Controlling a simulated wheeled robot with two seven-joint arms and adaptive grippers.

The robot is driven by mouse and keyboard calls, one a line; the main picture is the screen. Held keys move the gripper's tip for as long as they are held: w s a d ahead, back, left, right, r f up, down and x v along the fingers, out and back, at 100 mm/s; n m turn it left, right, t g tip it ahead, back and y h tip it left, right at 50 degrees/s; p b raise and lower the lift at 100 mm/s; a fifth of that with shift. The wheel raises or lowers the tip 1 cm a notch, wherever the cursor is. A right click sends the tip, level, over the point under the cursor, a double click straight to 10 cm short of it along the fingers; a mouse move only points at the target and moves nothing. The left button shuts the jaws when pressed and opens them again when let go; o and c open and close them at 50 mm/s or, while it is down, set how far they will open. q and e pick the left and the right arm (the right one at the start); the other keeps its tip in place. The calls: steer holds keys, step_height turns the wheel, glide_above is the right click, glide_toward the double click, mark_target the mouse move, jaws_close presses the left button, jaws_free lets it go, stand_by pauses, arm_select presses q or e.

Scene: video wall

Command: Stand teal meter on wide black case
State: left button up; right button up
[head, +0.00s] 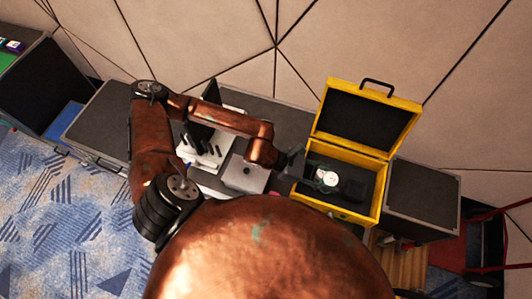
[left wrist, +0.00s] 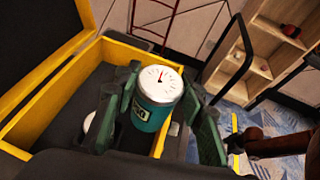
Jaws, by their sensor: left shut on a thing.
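The teal meter (left wrist: 155,115) is a short cylinder with a white dial on top and a dark label on its side. My left gripper (left wrist: 160,118) has its green-grey fingers on either side of it and is shut on it. In the head view the meter's pale dial (head: 330,178) shows over the open yellow case (head: 347,214), beside my left gripper (head: 308,169). The meter looks nearly upright. A long dark case with a grey top (head: 98,118), seemingly the wide black case, runs along the wall, partly hidden by my arm. My right gripper is out of view.
The yellow case's raised lid (head: 364,120) stands behind the meter. White equipment (head: 243,174) sits left of the yellow case. Another dark case top (head: 425,190) lies bare at right. A red-framed item (head: 486,240) stands at far right.

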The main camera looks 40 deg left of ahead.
arm_select(q)
steer(key=s+a+f+m+g+b, duration=0.1)
steer(key=s+a+f, duration=0.15)
steer(key=a, duration=0.45)
steer(key=s+a+f+g+h, duration=0.1)
steer(key=s+a, duration=0.2)
steer(key=a, duration=0.5)
steer(key=s+a+f+m+b, duration=0.1)
steer(key=s+a+f, duration=0.1)
steer(key=a, duration=0.5)
steer(key=shift+w+d+f+b, duration=0.4)
steer(key=shift+w+f+b, duration=0.6)
steer(key=shift+w+f, duration=1.1)
steer(key=shift+w+d+f+b, duration=0.45)
steer(key=shift+w+f+b, duration=0.55)
steer(key=shift+w+f, duration=1.15)
steer(key=shift+w+d+f+b, duration=0.4)
steer(key=shift+w+f+b, duration=0.6)
steer(key=shift+w+f, duration=1.1)
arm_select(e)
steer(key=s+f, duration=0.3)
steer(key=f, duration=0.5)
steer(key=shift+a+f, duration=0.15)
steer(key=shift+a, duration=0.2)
arm_select(q)
steer(key=shift+r, duration=0.15)
steer(key=shift+w, duration=0.1)
steer(key=o, duration=1.3)
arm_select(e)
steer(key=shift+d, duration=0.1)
